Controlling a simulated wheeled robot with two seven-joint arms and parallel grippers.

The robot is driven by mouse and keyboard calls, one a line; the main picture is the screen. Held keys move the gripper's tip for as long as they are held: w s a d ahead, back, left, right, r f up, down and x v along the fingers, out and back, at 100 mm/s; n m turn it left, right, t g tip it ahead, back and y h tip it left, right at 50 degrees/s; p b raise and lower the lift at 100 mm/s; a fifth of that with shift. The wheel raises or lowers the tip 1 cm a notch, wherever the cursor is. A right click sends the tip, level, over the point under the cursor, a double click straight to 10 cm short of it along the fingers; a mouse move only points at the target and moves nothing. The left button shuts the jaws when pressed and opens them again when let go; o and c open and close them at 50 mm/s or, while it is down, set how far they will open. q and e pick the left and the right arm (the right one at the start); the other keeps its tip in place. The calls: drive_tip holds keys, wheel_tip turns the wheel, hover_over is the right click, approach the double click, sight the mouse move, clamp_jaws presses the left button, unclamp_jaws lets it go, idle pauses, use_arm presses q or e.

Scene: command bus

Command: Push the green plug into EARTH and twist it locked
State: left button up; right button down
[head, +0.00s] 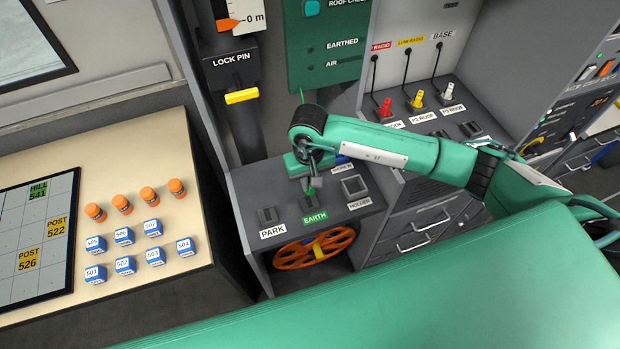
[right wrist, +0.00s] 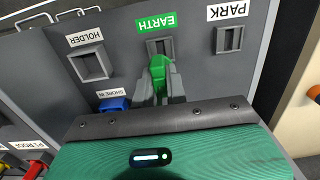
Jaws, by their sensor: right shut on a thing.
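My right gripper (head: 311,176) is shut on the green plug (head: 311,190), over the grey ledge. In the right wrist view the fingers (right wrist: 160,84) grip the plug (right wrist: 159,66) from both sides, and its tip points at the EARTH socket. The EARTH socket (right wrist: 155,45) lies by its green EARTH label (right wrist: 156,23), partly hidden behind the plug. In the head view the dark EARTH socket (head: 308,204) shows just below the plug, above the label (head: 314,216). I cannot tell whether the tip touches the socket. My left gripper is not in view.
The PARK socket (head: 267,215) and HOLDER socket (head: 354,187) flank EARTH. A blue plug (right wrist: 114,104) sits by SHORE IN. Red (head: 385,108), yellow (head: 418,100) and white (head: 447,91) plugs stand behind my arm. An orange wheel (head: 315,248) is below the ledge.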

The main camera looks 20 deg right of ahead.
drive_tip(key=shift+a+f, duration=0.1)
drive_tip(key=shift+f, duration=0.8)
drive_tip(key=shift+f+b, duration=0.45)
drive_tip(key=shift+f, duration=0.6)
drive_tip(key=shift+f+b, duration=0.7)
drive_tip(key=shift+b, duration=0.2)
drive_tip(key=shift+b, duration=0.9)
drive_tip(key=shift+f+b, duration=0.8)
drive_tip(key=shift+b, duration=0.3)
idle(0.3)
drive_tip(key=shift+f+m+b, duration=0.1)
drive_tip(key=shift+m+b, duration=0.2)
drive_tip(key=shift+m, duration=1.7)
